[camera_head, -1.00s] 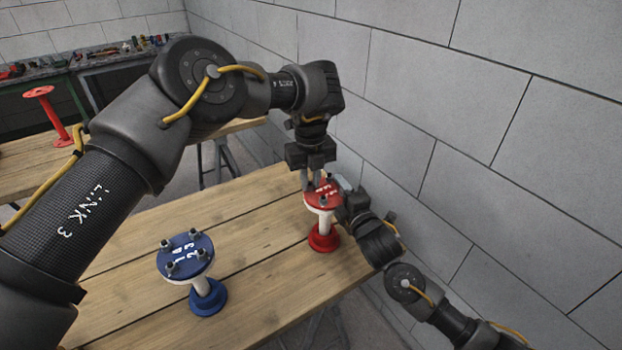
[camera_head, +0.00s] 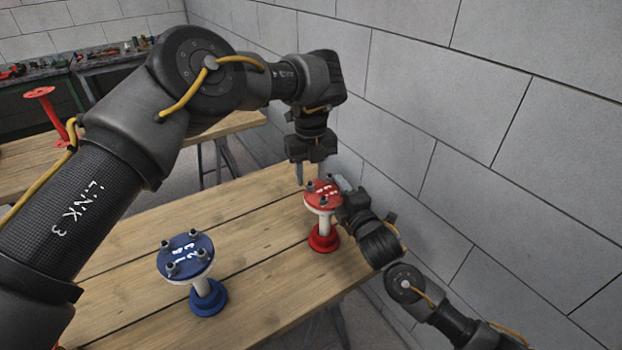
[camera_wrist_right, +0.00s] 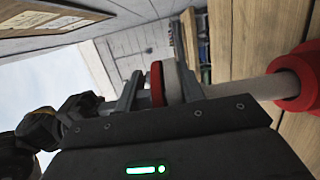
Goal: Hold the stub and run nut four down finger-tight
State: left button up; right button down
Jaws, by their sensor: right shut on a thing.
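The red stub (camera_head: 322,193) stands upright near the far right edge of the wooden table, with a red top plate, white neck and red base (camera_head: 323,239). Dark nuts sit on its top plate; one nut (camera_head: 310,186) is on the left side and one (camera_head: 323,201) at the front. My left gripper (camera_head: 311,176) hangs pointing down just above the plate, fingers apart, holding nothing visible. My right gripper (camera_head: 341,188) is shut on the red stub's top flange from the right. In the right wrist view its fingers (camera_wrist_right: 160,90) sit either side of the red and white flange.
A blue stub (camera_head: 185,256) with several nuts on top stands at the front left of the table (camera_head: 250,225). A red stand (camera_head: 40,95) is on another table at the left. A grey block wall (camera_head: 470,130) runs close behind on the right.

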aim_at(311, 186)
pick_arm(q)
notch_tip(311, 186, up, 10)
dwell(0.3)
pick_arm(e)
jog(key=c, duration=0.8)
grip_release()
